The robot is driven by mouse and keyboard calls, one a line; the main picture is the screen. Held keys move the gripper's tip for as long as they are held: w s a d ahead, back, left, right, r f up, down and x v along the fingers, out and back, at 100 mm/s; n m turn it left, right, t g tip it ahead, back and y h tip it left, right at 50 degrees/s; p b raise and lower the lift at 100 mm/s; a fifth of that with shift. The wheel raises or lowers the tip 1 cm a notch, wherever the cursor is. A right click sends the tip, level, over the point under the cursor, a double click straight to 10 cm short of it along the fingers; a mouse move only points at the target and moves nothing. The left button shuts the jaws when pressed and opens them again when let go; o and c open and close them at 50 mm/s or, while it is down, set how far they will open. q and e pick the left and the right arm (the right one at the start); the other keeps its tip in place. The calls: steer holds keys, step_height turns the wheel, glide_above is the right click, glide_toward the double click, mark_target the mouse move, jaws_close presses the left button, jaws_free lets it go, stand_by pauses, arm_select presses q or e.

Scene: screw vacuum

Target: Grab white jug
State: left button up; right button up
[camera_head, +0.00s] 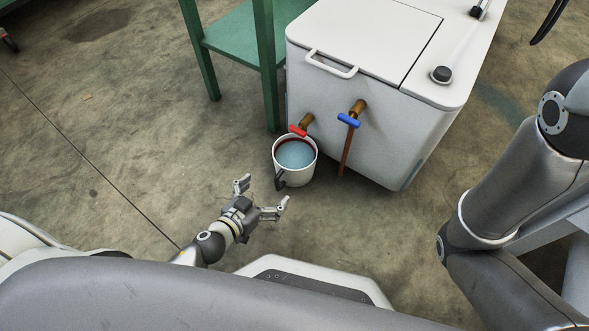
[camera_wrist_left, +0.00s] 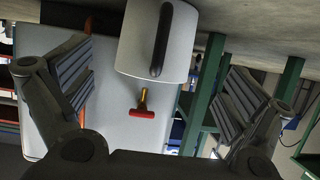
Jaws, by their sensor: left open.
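The white jug (camera_head: 309,174) stands on the floor by the front of the white tank, under the red-handled tap, with bluish liquid inside. Its dark handle (camera_head: 279,180) faces my left gripper (camera_head: 263,193), which is open and empty, just short of the handle at its lower left. In the left wrist view, which looks upside down, the jug (camera_wrist_left: 178,40) and its black handle (camera_wrist_left: 161,40) appear at the top middle, between and beyond the spread fingers. My right gripper is not in view.
The white tank (camera_head: 400,130) has a red-handled tap (camera_head: 298,130) and a blue-handled tap (camera_head: 349,120) with a brown pipe below. A green table (camera_head: 235,42) stands behind left. The concrete floor (camera_head: 120,130) is clear left of the jug.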

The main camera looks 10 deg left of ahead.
mark_target(284, 177)
arm_select(q)
steer(key=b+x, duration=0.1)
steer(key=x, duration=0.4)
steer(key=w+f+b, duration=0.1)
steer(key=w+d+f+b, duration=0.1)
steer(key=w+b, duration=0.1)
steer(key=shift+f, duration=0.2)
steer(key=shift+w+d+f+b, duration=0.2)
steer(key=shift+w+b, duration=0.1)
steer(key=shift+w, duration=0.35)
steer(key=c, duration=1.8)
steer(key=shift+w+d+r, duration=0.1)
steer(key=shift+r, duration=0.1)
